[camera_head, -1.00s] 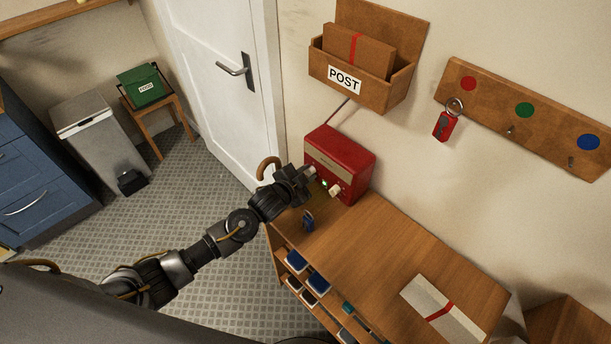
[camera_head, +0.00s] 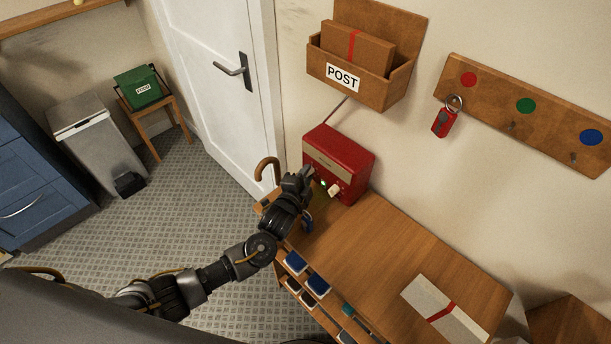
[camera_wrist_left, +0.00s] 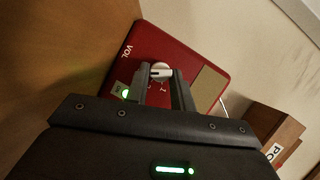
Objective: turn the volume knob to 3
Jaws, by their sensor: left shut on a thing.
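The red radio (camera_head: 352,160) stands against the wall on the wooden table. In the left wrist view its red front (camera_wrist_left: 186,60) shows the letters VOL and the pale volume knob (camera_wrist_left: 160,71). My left gripper (camera_head: 306,174) is at the lower left of the radio front. In the wrist view its two fingers (camera_wrist_left: 161,86) are shut on the volume knob, one on each side. The head view hides this knob behind the gripper. Small marks by the knob are too blurred to read surely, so I cannot tell its setting. My right gripper is out of view.
A cane handle (camera_head: 267,166) rises by the table's left end. A white parcel (camera_head: 444,308) lies on the table, with clear tabletop (camera_head: 395,245) between.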

